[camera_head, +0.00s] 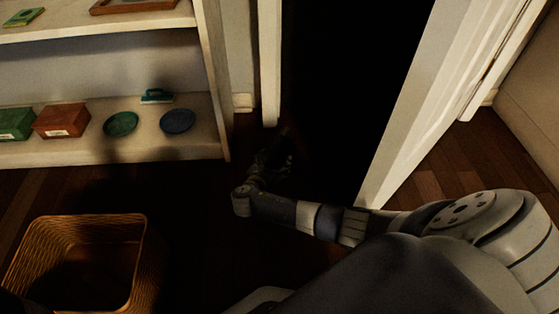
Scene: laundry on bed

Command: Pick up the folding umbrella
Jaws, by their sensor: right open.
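My right gripper (282,148) is low near the floor at the dark doorway, just right of the shelf unit's end. Its fingers are open, dark and hard to make out against the shadow. I cannot make out a folding umbrella anywhere in this view; the area around the gripper is very dark. My left gripper is not in view.
A shelf unit (110,152) at the left holds a green box (16,124), a red-brown box (61,121), a green dish (121,124) and a blue dish (177,121). An empty-looking wicker basket (140,275) stands on the wooden floor. White door frames (415,105) flank the dark doorway.

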